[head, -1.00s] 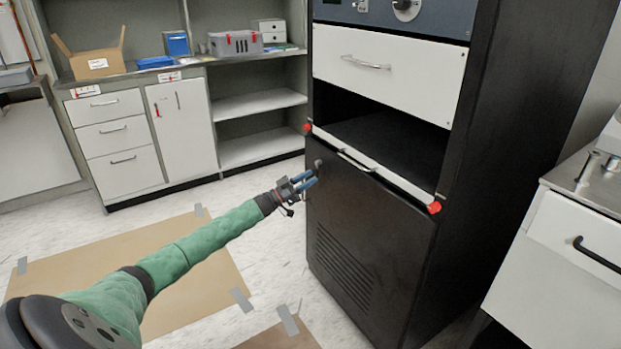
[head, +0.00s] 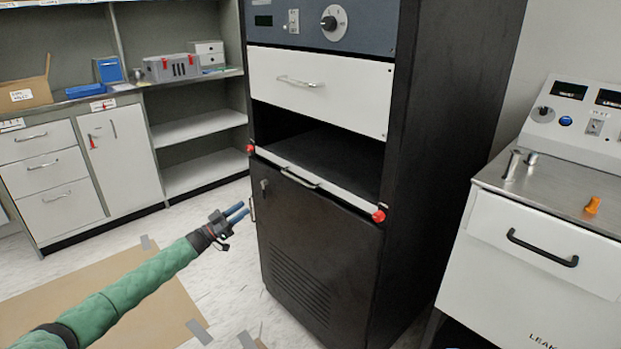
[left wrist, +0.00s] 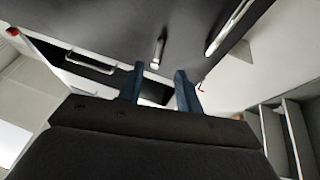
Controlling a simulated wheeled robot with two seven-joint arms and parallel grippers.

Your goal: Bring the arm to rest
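My left arm comes in from the lower left in a green sleeve. Its gripper (head: 243,210) has two blue fingers, which point at the left edge of the tall black cabinet (head: 320,245). In the left wrist view the fingers (left wrist: 159,72) stand apart with nothing between them, so the gripper is open and empty. A dark panel with metal handles (left wrist: 159,48) shows beyond the fingertips. I cannot tell the exact distance to it. My right gripper is in neither view.
The cabinet has a white drawer (head: 320,90) above an open bay and a white bar with red end knobs (head: 379,216). A white machine (head: 540,250) stands at the right. Shelves and a counter (head: 200,125) line the back. Taped brown sheets (head: 100,285) lie on the floor.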

